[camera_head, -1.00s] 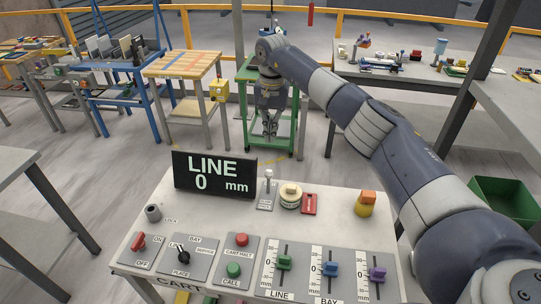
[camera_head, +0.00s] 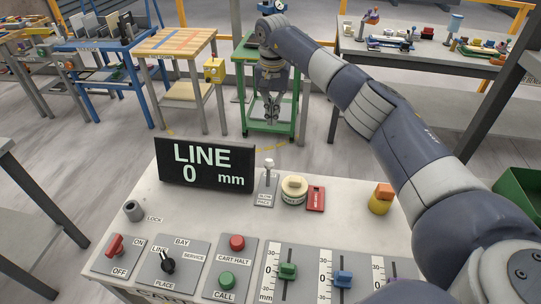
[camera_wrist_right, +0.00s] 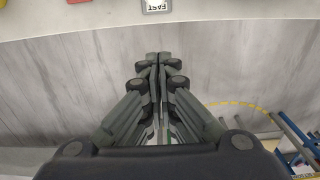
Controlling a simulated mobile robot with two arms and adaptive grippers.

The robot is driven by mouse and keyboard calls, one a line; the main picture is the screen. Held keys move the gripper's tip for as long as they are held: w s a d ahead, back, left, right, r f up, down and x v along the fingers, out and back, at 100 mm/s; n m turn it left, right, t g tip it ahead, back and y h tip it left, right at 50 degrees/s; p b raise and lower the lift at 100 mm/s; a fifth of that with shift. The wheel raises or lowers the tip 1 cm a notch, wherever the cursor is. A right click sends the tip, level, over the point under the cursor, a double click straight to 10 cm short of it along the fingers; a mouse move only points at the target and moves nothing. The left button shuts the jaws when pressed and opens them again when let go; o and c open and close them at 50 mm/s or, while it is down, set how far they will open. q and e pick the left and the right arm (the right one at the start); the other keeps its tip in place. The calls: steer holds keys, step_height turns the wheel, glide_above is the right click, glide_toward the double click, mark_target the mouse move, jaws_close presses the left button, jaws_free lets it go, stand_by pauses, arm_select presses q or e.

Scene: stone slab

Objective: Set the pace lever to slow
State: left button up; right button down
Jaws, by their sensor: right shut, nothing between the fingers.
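The pace lever (camera_head: 268,168) is a short stem with a white knob on a small grey plate (camera_head: 266,198), near the far edge of the console. Small lettering is at the plate's near end. In the right wrist view, the plate's FAST label (camera_wrist_right: 158,5) shows at the top edge, at its far end. The lever looks roughly upright; its exact tilt is hard to tell. My right gripper (camera_head: 270,120) points down, shut and empty, beyond the console's far edge and apart from the lever. Its closed fingertips (camera_wrist_right: 158,57) show over the floor. My left gripper is not in view.
The LINE display (camera_head: 205,166) stands left of the lever. A cream round button (camera_head: 293,190) and a red switch plate (camera_head: 315,199) sit to its right. Knobs, buttons and sliders fill the console's front. A green cart (camera_head: 291,60) stands behind my gripper.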

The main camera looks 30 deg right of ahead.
mark_target(268, 172)
arm_select(q)
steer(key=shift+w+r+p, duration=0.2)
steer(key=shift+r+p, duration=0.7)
steer(key=shift+p, duration=0.1)
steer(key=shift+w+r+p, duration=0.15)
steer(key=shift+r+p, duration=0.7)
steer(key=shift+p, duration=0.2)
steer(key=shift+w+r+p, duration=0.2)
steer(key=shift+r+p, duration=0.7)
steer(key=shift+p, duration=0.1)
arm_select(e)
steer(key=shift+s+a+f, duration=0.35)
steer(key=shift+s+f, duration=0.1)
steer(key=shift+f, duration=1.35)
steer(key=shift+s+a+f, duration=0.3)
steer(key=shift+s+f, duration=0.1)
steer(key=shift+f, duration=1.4)
steer(key=shift+s+a+f, duration=0.35)
steer(key=shift+s+f, duration=0.1)
steer(key=shift+f, duration=1.35)
